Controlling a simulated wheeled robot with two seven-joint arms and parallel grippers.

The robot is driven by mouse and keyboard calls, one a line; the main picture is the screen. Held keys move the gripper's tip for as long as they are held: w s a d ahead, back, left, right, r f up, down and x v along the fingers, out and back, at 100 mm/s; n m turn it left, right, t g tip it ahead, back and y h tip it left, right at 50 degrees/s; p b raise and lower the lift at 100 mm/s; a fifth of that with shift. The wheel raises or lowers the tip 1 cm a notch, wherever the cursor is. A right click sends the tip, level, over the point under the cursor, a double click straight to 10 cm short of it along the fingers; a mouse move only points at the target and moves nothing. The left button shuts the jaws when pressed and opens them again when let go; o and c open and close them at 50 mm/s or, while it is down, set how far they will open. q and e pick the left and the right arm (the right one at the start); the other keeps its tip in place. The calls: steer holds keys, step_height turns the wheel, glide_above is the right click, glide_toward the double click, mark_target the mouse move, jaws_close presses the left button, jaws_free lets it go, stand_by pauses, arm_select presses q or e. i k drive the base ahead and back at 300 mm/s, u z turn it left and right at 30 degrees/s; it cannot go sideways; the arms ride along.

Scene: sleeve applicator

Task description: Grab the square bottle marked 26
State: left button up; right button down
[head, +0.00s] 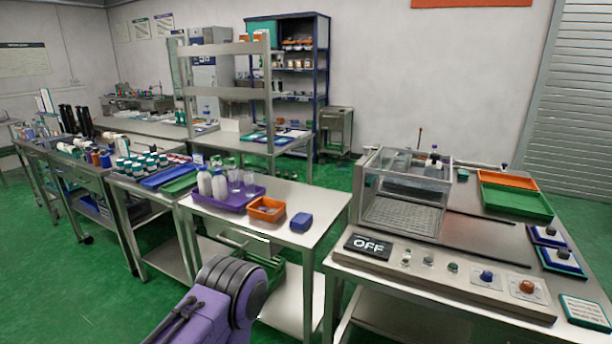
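No number 26 can be read on any bottle, so I cannot tell which one is the square bottle. Two white bottles (219,185) and some clear containers (249,183) stand upright in a purple tray (229,204) on the middle metal table. Several small bottles with dark or green caps (137,168) stand on the table to the left. A purple and dark grey link of my arm (230,293) shows at the bottom centre. Neither gripper's fingers are in view.
The machine bench at right holds a clear enclosure (404,192), an "OFF" display (368,247) and a green tray (516,201). A narrow gap separates the two tables.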

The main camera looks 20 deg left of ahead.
mark_target(204, 178)
steer(key=i, duration=0.35)
steer(key=u, duration=2.5)
steer(key=i, duration=2.8)
steer(key=z, duration=2.35)
